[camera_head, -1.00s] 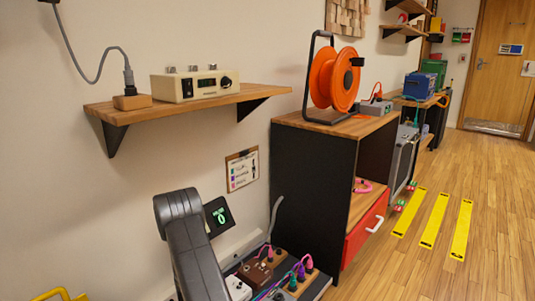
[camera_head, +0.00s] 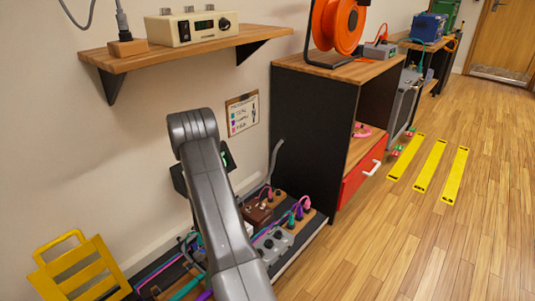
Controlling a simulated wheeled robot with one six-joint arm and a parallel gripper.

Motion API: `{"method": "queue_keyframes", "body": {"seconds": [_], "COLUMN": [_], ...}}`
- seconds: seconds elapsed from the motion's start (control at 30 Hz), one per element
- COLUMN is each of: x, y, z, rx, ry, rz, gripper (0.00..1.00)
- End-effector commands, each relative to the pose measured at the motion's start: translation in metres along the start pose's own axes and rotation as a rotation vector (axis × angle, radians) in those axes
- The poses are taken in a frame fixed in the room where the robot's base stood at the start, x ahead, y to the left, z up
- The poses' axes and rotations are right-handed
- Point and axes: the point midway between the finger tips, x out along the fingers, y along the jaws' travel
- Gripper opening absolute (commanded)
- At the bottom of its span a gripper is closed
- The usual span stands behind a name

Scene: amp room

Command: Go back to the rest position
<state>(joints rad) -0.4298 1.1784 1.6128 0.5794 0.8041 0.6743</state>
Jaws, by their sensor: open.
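My grey arm (camera_head: 215,195) reaches up from the bottom middle of the head view, in front of the low board with the plugs. Its bend is at the top, left of the clipboard. No held object can be seen.
A low board carries sockets (camera_head: 275,245) and coloured plugs. A wooden shelf (camera_head: 190,48) holds a cream box (camera_head: 192,26). A yellow folding item (camera_head: 80,270) stands lower left.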

Motion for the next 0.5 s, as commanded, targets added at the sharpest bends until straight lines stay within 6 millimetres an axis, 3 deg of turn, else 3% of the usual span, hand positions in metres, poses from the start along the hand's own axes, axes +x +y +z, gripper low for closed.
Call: {"method": "queue_keyframes", "body": {"seconds": [0.03,0.47,0.5], "x": [0.015,0.102,0.088], "y": [0.000,0.000,0.001], "z": [-0.002,-0.002,0.005], "rx": [0.001,0.000,-0.001], "ry": [-0.002,0.000,0.001], "rz": [0.003,0.003,-0.001], "gripper": [0.46,0.46,0.46]}}
